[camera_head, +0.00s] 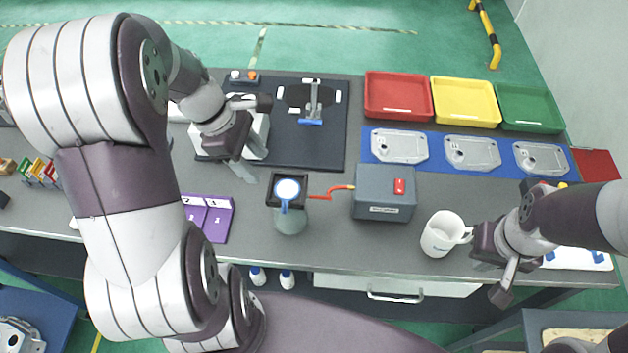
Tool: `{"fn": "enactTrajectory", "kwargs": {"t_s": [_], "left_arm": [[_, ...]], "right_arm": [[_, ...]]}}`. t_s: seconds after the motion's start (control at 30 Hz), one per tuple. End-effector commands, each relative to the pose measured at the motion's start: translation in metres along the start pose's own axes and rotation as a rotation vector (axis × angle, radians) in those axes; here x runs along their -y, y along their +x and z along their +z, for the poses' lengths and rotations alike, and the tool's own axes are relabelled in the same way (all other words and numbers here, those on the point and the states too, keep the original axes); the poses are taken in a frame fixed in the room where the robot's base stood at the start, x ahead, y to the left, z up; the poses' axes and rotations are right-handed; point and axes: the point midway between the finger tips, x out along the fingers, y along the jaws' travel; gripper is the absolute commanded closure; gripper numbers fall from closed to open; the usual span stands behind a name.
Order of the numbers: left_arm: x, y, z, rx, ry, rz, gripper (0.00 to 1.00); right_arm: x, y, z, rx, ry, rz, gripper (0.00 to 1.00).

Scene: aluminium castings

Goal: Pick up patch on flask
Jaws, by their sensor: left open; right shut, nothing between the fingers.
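A round white patch with a blue rim and a blue tab (287,189) sits in a black square frame on top of a grey-green flask (290,220) at the middle of the table. My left gripper (252,145) is open and empty. It is up and to the left of the flask, apart from it in the picture, over the edge of the black mat. My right gripper (502,287) is shut and empty near the table's front edge, to the right of the white mug (440,236) and far from the flask.
A grey box with a red switch (384,192) stands right of the flask, joined by a red hose (328,192). A purple numbered holder (212,222) stands left. Red (398,114), yellow (466,120) and green (530,126) trays line the back, with castings before them.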

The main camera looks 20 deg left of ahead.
Motion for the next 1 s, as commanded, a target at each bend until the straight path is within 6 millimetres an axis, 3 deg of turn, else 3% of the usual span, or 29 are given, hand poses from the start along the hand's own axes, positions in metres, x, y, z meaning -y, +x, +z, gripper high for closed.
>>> {"fn": "enactTrajectory", "kwargs": {"t_s": [0.13, 0.23, 0.8, 1.0], "left_arm": [[0.004, 0.007, 0.003, 0.016, -0.079, -0.018, 0.49], [0.005, 0.031, 0.001, 0.015, -0.085, -0.018, 0.49], [0.010, 0.122, 0.000, 0.013, -0.083, -0.019, 0.49], [0.009, 0.128, 0.000, 0.012, -0.083, -0.016, 0.49]], "right_arm": [[0.000, 0.005, 0.001, 0.000, 0.000, 0.000, 1.00], [0.000, 0.021, 0.002, 0.000, 0.000, 0.000, 1.00], [0.000, 0.009, 0.001, 0.000, 0.000, 0.000, 1.00], [0.000, 0.009, 0.001, 0.000, 0.000, 0.000, 1.00]]}}
